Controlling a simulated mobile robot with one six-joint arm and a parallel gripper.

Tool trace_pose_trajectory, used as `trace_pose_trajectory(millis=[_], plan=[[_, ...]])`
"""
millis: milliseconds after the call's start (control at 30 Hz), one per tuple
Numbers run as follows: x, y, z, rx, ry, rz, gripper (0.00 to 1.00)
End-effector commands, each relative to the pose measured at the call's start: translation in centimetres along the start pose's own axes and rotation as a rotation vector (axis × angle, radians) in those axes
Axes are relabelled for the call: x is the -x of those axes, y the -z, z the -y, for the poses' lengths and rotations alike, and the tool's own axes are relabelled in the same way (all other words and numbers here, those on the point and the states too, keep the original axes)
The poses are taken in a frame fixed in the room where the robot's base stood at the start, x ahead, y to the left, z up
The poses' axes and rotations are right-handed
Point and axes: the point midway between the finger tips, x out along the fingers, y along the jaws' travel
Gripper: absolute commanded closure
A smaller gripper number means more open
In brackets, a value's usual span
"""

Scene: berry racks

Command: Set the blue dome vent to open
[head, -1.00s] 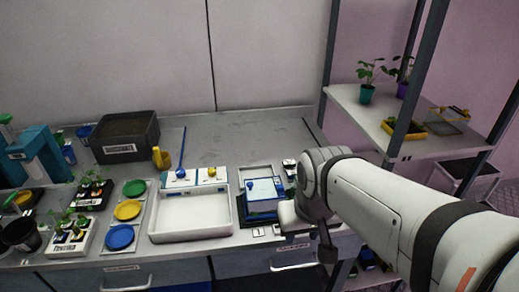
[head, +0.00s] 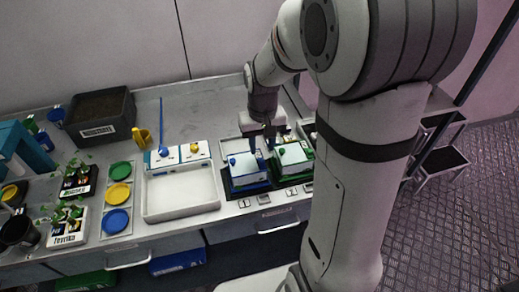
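The blue dome (head: 247,180) has a pale top and a blue lower rim, and sits in a dark tray on the bench. A small blue piece (head: 232,161) shows on its top at the left, likely the vent; its setting is too small to read. My gripper (head: 262,149) points down above the dome's back right corner, by the gap to the green dome (head: 293,158). Its dark fingers look apart, with nothing visible between them. I cannot tell whether a finger touches the dome.
A white basin (head: 181,213) stands left of the blue dome, with blue and yellow knobs behind it. Green, yellow and blue discs (head: 117,194) lie further left. A dark substrate box (head: 99,116) stands at the back. Bare bench (head: 213,105) lies behind the domes.

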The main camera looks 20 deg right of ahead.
Motion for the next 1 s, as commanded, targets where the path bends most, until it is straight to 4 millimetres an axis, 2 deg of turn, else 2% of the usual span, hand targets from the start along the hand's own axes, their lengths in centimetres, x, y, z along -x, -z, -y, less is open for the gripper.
trace_pose_trajectory(millis=[100,300,433,700,1000], plan=[[-2.1,-0.1,0.0,0.000,0.000,0.006,0.64],[-4.7,-0.1,0.0,0.001,0.000,0.003,0.64],[-5.5,-0.1,0.1,0.001,0.000,0.001,0.64],[-5.6,-0.1,0.1,0.002,0.000,0.000,0.64],[-5.5,-0.1,0.1,0.002,0.000,0.000,0.89]])
